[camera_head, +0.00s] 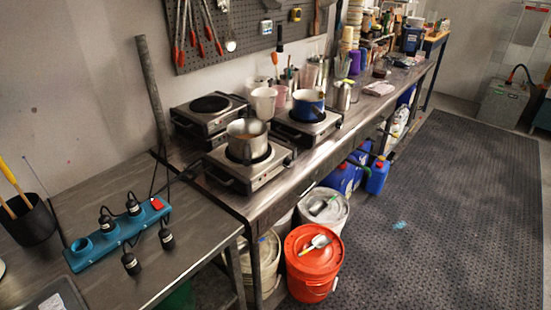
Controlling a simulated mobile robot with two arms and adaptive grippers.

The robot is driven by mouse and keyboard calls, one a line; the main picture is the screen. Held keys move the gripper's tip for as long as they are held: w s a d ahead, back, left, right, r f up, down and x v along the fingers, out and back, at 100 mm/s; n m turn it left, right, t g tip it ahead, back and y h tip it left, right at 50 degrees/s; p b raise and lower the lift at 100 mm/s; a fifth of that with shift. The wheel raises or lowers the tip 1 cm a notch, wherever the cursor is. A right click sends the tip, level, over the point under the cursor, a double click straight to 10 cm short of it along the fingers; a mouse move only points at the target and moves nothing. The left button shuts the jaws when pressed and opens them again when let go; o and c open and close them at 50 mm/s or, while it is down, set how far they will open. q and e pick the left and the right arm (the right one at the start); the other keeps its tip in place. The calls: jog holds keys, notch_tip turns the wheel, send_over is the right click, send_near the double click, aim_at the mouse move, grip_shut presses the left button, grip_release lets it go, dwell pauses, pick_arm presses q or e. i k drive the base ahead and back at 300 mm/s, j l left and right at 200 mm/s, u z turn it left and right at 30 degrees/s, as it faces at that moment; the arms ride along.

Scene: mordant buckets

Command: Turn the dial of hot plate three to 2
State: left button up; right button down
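Three hot plates stand on the long metal bench. The back left hot plate (222,119) has a bare dark burner. The front hot plate (238,177) carries a steel pot (246,139). The right hot plate (315,130) carries a blue pot (307,105). Their dials and markings are too small to read, and I cannot tell which plate is number three. Neither of my grippers is in view.
A teal power strip (118,236) with several black plugs lies on the nearer table (150,265). A black cup (30,223) holds yellow-handled tools. An orange-red bucket (313,262) and a white bucket (324,207) stand below the bench. The dark floor mat (440,200) is mostly clear.

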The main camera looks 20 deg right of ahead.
aim_at(288, 163)
jog(key=i+l+u, duration=0.15)
jog(key=l, duration=0.75)
jog(key=i+l+u, duration=0.15)
jog(key=l, duration=0.7)
jog(key=l+u, duration=0.15)
jog(key=l, duration=0.75)
jog(key=i, duration=0.05)
